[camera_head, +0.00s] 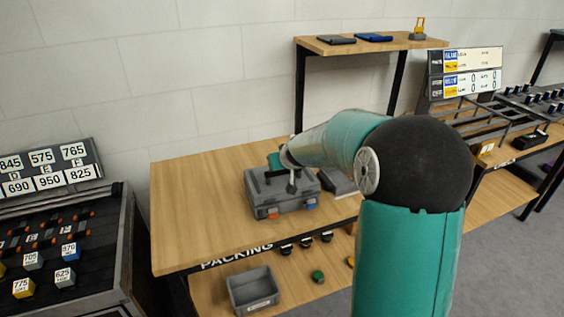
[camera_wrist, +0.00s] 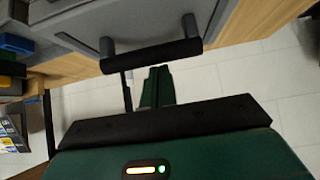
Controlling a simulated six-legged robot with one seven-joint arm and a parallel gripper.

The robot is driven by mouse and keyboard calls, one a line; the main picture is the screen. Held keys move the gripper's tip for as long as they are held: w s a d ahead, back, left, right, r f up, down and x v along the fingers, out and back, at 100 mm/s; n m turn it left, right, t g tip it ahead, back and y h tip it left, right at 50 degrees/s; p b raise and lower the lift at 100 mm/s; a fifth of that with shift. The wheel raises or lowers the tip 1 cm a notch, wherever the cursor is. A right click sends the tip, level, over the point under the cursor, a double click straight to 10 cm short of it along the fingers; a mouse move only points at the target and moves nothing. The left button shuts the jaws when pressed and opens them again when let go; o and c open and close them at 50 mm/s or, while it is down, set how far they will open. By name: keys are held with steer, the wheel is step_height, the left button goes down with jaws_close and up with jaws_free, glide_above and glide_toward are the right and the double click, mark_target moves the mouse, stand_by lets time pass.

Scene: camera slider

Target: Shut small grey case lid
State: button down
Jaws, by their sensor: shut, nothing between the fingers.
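The grey case (camera_head: 285,206) sits on the wooden packing table in the head view, with orange and blue patches on its front. Its lid looks lowered onto the body, though my arm covers part of the top and I cannot tell whether it is fully closed. In the wrist view, a grey surface, apparently the case (camera_wrist: 83,18), with a dark bar handle (camera_wrist: 150,56), fills the upper part. My gripper (camera_wrist: 155,84) is shut and empty, its green fingers close to the handle in that picture; contact is unclear. In the head view my gripper is at the case top, partly hidden.
A flat grey object (camera_head: 338,183) lies right of the case. The table's left side (camera_head: 195,200) is clear. A grey bin (camera_head: 252,290) stands on the lower shelf. A raised shelf (camera_head: 385,45) is behind, and a rack of labelled blocks (camera_head: 60,250) stands left.

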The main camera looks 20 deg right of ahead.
steer(key=shift+s+r, duration=0.25)
steer(key=shift+s, duration=0.05)
steer(key=shift+w+a, duration=0.15)
steer(key=shift+w, duration=0.1)
steer(key=shift+w+r, duration=0.1)
steer(key=shift+w, duration=0.15)
step_height(320, 180, up, 4)
steer(key=shift+f, duration=0.1)
steer(key=s+f, duration=0.1)
steer(key=s, duration=0.9)
steer(key=shift+f, duration=0.2)
steer(key=shift+s+a, duration=0.1)
steer(key=shift+a, duration=0.05)
